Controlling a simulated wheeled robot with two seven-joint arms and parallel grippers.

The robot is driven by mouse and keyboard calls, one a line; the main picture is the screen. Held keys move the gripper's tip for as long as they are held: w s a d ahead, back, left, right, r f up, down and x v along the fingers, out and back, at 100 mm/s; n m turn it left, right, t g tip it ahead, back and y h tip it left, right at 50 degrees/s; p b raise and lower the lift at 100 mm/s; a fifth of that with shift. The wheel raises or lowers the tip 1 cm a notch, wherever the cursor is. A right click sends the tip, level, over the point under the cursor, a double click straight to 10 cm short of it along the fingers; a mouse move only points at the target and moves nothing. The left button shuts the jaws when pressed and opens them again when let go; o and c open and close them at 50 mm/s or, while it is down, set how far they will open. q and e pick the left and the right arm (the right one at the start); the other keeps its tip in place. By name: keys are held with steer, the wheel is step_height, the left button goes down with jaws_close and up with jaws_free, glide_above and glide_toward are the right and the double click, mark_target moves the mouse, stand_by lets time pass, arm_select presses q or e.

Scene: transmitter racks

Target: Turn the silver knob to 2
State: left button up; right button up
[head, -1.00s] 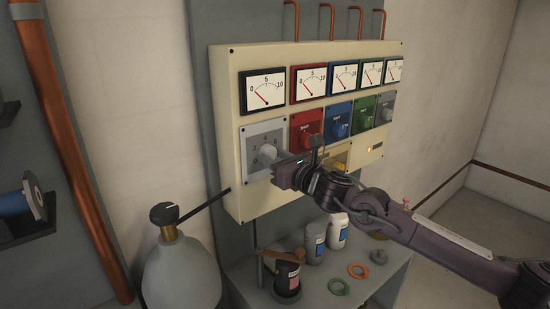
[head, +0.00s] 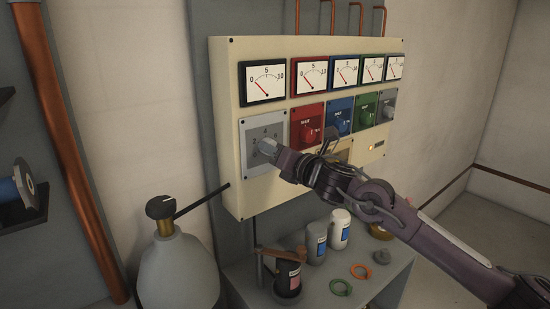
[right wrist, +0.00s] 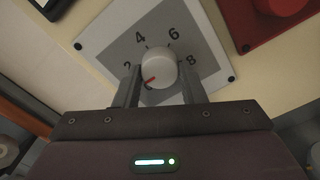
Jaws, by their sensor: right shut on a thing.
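The silver knob (head: 267,146) sits on a light grey dial plate (head: 249,136) at the left of the cream panel. In the right wrist view the knob (right wrist: 159,66) shows from above its round face, with a red mark at its lower left edge. The mark points down-left, near the low end of the scale. The figures 4, 6 and 8 are clear on the plate (right wrist: 117,44); the lower left figures are partly hidden by a finger. My right gripper (right wrist: 159,72) is shut on the knob, one finger on each side; it also shows in the head view (head: 274,152).
Red (head: 309,132), blue (head: 341,123), green and grey knobs line the panel to the right, under several gauges. A shelf below holds bottles (head: 339,229) and rings (head: 341,287). A gas cylinder (head: 180,272) stands at left.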

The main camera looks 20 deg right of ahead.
steer(key=shift+m+b, duration=0.55)
steer(key=shift+m, duration=2.25)
steer(key=o, duration=1)
steer(key=b+v, duration=0.3)
steer(key=v, duration=0.5)
